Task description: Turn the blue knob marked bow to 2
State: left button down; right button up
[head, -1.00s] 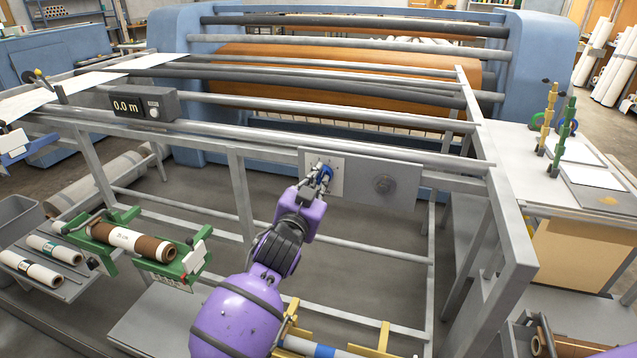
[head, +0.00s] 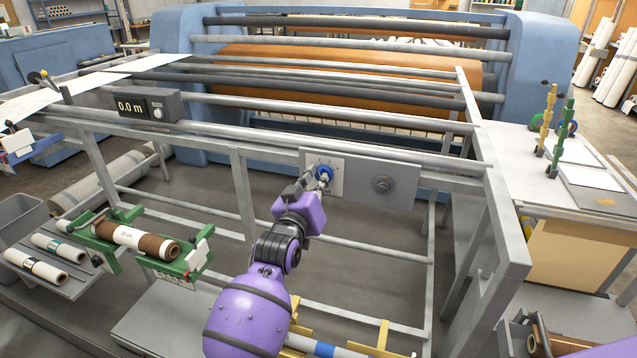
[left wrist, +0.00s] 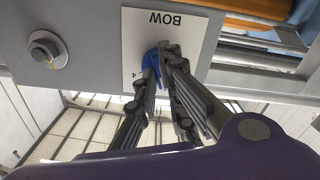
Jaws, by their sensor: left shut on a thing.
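The blue knob (head: 323,172) sits on a white plate (head: 339,185) on the grey panel of the machine's front frame. In the left wrist view the white plate (left wrist: 180,20) reads BOW, upside down, and a 4 shows beside the blue knob (left wrist: 150,60). My left gripper (head: 320,182) is at the knob, with its fingers (left wrist: 164,62) shut on it. The fingers hide much of the knob and most of the scale, so its setting cannot be read. My right gripper is not in view.
A metal rail (head: 330,147) runs above the panel. A green cradle (head: 190,262) holds a brown roll (head: 138,239) at the left. A display (head: 135,105) reads 0.0 m.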

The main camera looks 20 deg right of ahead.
pick_arm(q)
jog(key=shift+f, duration=0.1)
dwell(0.3)
jog(key=c, duration=1.9)
grip_release()
jog(key=shift+o, duration=0.2)
jog(key=v, duration=1.2)
